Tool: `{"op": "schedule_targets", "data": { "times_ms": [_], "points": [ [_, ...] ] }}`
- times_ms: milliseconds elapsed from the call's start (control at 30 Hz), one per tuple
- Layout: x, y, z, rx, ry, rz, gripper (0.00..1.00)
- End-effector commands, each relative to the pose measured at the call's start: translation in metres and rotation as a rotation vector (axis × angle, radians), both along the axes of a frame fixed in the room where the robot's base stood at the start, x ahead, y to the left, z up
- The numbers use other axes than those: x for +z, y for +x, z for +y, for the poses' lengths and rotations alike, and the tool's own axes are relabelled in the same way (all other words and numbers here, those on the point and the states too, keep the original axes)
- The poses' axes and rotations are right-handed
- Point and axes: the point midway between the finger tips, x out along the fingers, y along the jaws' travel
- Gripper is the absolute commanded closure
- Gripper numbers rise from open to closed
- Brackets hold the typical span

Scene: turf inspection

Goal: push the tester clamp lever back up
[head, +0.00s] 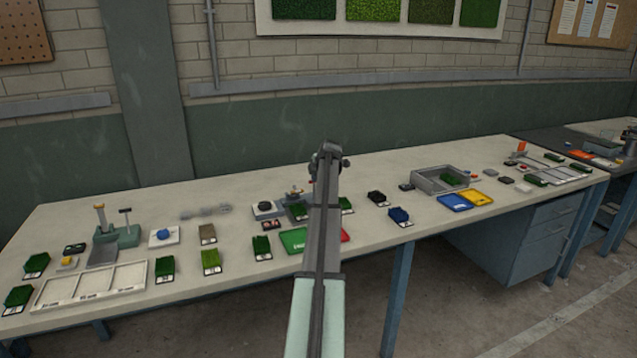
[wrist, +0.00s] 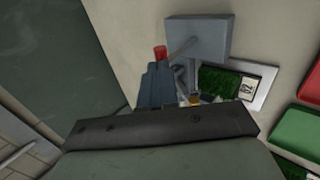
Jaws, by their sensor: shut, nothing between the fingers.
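The tester shows in the wrist view as a grey block (wrist: 203,38) on a post. Its clamp lever (wrist: 184,47) is a thin grey rod ending in a red knob (wrist: 160,52). A turf sample (wrist: 218,82) with a white label lies beside the post. My gripper and wrist hide the lower part of the tester. In the head view the tester (head: 296,192) is small and partly behind my arm, and I cannot make out the fingertips.
Green (head: 293,240) and red trays lie near the bench front, partly behind my arm. A blue-knobbed white block (head: 164,237) and several turf samples stand to the left. A grey bin (head: 432,183) and blue (head: 454,202) and yellow trays are to the right. The back of the bench is mostly clear.

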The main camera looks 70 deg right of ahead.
Motion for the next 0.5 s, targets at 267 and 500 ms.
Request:
{"op": "schedule_targets", "data": {
  "times_ms": [267, 500],
  "points": [
    [0.004, 0.024, -0.027, 0.001, 0.176, 0.178, 1.0],
    [0.001, 0.037, -0.038, 0.001, 0.292, 0.292, 1.0]
  ]
}}
